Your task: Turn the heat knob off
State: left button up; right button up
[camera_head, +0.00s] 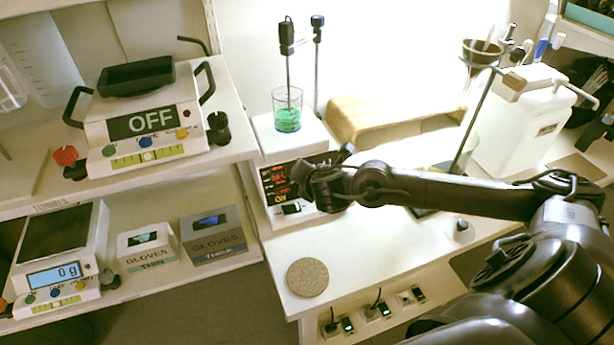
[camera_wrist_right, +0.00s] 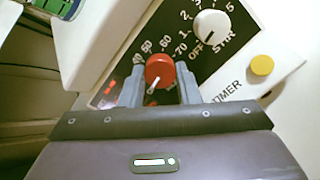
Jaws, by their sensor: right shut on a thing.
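The hotplate stirrer (camera_head: 290,135) stands on the white bench, with red readouts and the word ON on its front panel (camera_head: 270,181). In the wrist view its red knob (camera_wrist_right: 160,68) sits beside a number scale, with a white pointer mark toward its lower left. I take it as the heat knob. My right gripper (camera_head: 308,180) is at the panel and hides part of it. In the wrist view the right gripper (camera_wrist_right: 160,88) has a finger on each side of the red knob and is shut on it. The white STIR knob (camera_wrist_right: 211,25) is just beyond. My left gripper is out of view.
A beaker of green liquid (camera_head: 288,118) stands on the hotplate with a probe above it. A wooden stand (camera_head: 385,115) is behind my right arm. A yellow TIMER button (camera_wrist_right: 262,65) is right of the knobs. A round cork mat (camera_head: 307,277) lies near the bench's front corner.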

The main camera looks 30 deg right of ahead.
jog(key=o, duration=1)
jog(key=shift+c, duration=0.2)
jog(key=p+v, duration=0.2)
jog(key=v, duration=0.6)
jog(key=shift+f, duration=0.1)
